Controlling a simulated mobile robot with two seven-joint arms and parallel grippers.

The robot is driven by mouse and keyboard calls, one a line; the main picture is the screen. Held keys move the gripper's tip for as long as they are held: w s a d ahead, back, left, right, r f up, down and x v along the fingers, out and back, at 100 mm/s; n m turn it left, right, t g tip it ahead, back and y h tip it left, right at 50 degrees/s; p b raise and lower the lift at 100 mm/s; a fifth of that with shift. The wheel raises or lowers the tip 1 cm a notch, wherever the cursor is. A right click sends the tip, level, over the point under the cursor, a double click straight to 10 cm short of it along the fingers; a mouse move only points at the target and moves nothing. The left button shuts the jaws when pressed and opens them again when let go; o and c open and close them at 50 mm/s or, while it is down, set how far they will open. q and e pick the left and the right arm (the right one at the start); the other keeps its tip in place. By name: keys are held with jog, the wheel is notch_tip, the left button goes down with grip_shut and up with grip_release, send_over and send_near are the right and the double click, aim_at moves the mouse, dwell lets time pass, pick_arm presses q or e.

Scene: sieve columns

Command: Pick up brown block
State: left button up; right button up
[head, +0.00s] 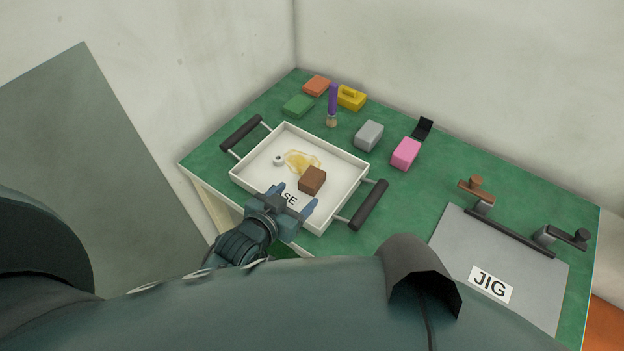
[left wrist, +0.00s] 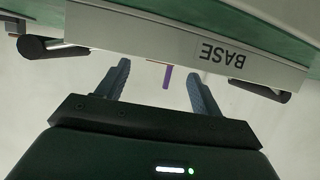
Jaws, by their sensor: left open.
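The brown block (head: 312,180) lies in the white tray (head: 349,170), towards its right side. My left gripper (head: 296,197) is open and empty at the tray's near edge, just short of the block in the head view. In the left wrist view the open fingers of my left gripper (left wrist: 156,88) point at the tray's outer wall (left wrist: 150,38), which bears a label reading BASE. The block does not show in the left wrist view. My right gripper is not in view.
A grey JIG plate (head: 490,262) lies right.

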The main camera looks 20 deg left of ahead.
aim_at(306, 185)
pick_arm(q)
jog(key=shift+x, duration=2.7)
jog(key=shift+w+r, duration=0.1)
jog(key=shift+r, duration=0.15)
jog(key=shift+c, duration=0.5)
jog(key=c, duration=1)
